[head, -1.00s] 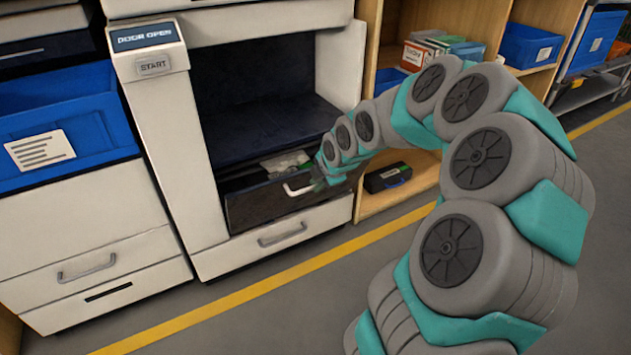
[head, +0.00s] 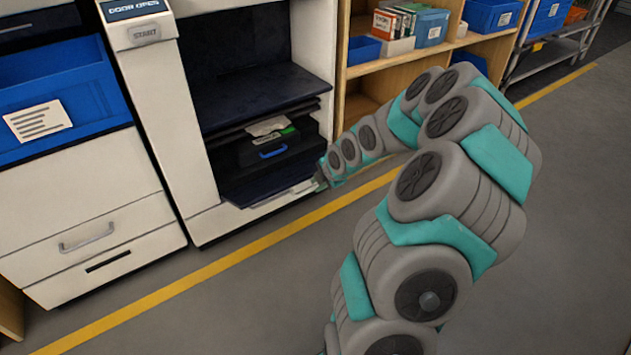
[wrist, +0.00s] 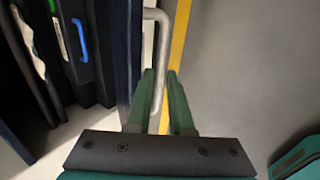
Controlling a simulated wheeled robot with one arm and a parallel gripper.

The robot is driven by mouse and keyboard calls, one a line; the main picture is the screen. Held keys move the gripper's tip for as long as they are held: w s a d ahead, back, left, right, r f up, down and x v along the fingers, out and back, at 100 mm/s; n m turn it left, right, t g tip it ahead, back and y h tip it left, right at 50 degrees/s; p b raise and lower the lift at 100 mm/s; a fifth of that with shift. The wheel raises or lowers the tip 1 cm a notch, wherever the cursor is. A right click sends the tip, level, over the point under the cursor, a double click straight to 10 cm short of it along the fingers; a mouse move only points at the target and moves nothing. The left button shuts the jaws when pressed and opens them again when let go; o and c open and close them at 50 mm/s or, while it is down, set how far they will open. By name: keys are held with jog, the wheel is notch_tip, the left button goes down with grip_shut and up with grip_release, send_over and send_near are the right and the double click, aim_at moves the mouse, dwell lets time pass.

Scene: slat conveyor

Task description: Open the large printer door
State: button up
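The printer (head: 160,90) is white, with a small screen and a START button. Its large door (head: 262,190) is a dark panel low at the front, swung down and outward to nearly flat. Behind it, a black box with a blue handle (head: 273,153) shows in the opening, also at the left of the wrist view (wrist: 82,40). My gripper (head: 322,178) is at the door's outer right side. The fingertips are small in the head view.
A white drawer unit (head: 80,200) with a blue bin (head: 60,95) stands left of the printer. Wooden shelves (head: 440,55) with boxes and bins stand at the right. The grey floor (head: 250,300) in front is clear, with a yellow line (head: 130,310) along the units.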

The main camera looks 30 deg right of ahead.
jog(key=shift+o, duration=1)
jog(key=shift+s, duration=0.1)
jog(key=s+r, duration=0.3)
jog(key=s, duration=0.5)
jog(key=shift+d+r, duration=0.15)
jog(key=shift+r, duration=0.1)
jog(key=shift+p, duration=0.45)
jog(key=shift+s+r, duration=0.1)
jog(key=p+v, duration=0.1)
jog(key=v, duration=0.6)
jog(key=shift+s+r, duration=0.2)
jog(key=shift+r, duration=0.05)
